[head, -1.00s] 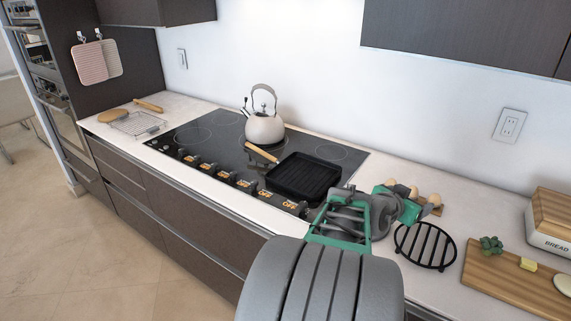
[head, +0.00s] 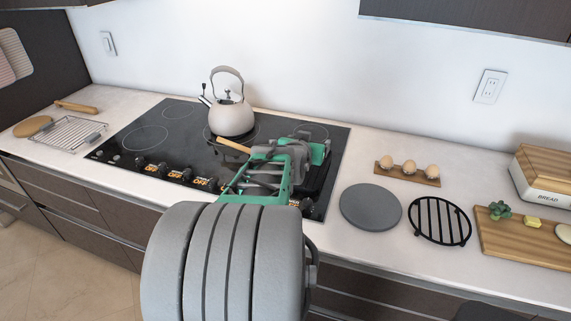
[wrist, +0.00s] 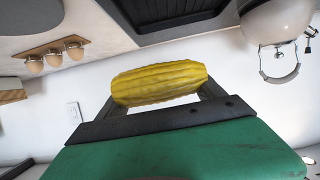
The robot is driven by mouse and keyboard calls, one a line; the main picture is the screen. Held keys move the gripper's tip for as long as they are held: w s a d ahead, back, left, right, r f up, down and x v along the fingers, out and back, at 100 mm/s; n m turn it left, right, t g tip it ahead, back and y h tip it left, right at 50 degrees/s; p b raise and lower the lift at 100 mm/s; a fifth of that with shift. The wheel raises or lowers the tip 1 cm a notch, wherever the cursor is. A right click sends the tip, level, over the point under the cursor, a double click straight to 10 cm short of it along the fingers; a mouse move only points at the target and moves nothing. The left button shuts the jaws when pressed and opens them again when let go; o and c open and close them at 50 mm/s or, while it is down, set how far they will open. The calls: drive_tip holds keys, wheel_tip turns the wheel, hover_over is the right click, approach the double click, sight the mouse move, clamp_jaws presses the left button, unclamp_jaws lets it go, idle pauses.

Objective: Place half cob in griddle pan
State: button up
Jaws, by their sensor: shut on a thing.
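The half cob (wrist: 160,83) is yellow and shows in the wrist view, gripped crosswise between my gripper's two dark fingers. My gripper (wrist: 160,90) is shut on it. In the head view my gripper (head: 318,152) is over the griddle pan, and my arm hides the cob. The black griddle pan (head: 318,182) sits on the right part of the cooktop, mostly hidden by my arm, with its wooden handle (head: 234,146) pointing left. The pan's ridged surface (wrist: 172,12) also shows at the top of the wrist view, apart from the cob.
A kettle (head: 231,118) stands on the black cooktop (head: 150,140) behind the pan. To the right lie a grey round plate (head: 370,207), an egg holder (head: 408,174), a black trivet (head: 440,221) and a cutting board (head: 520,238). A wire rack (head: 68,133) lies far left.

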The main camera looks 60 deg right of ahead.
drive_tip(key=shift+g, duration=0.3)
drive_tip(key=w+d+f, duration=0.2)
drive_tip(key=w+f, duration=0.1)
drive_tip(key=w+d+f+p, duration=0.1)
drive_tip(key=w+d+f, duration=0.2)
drive_tip(key=w, duration=0.1)
drive_tip(key=w+d+f+p, duration=0.1)
drive_tip(key=w+d+f, duration=0.1)
drive_tip(key=w+f, duration=0.1)
drive_tip(key=shift+w+d+f, duration=0.2)
drive_tip(key=shift+d+f, duration=0.15)
wheel_tip(320, 180, down, 3)
drive_tip(key=shift+w+r+p, duration=0.1)
drive_tip(key=shift+r+p, duration=0.1)
drive_tip(key=shift+p, duration=0.65)
drive_tip(key=shift+f, duration=0.35)
drive_tip(key=shift+f, duration=0.1)
drive_tip(key=shift+f+b, duration=0.15)
drive_tip(key=shift+b, duration=0.2)
drive_tip(key=o, duration=1.5)
drive_tip(key=shift+c, duration=0.2)
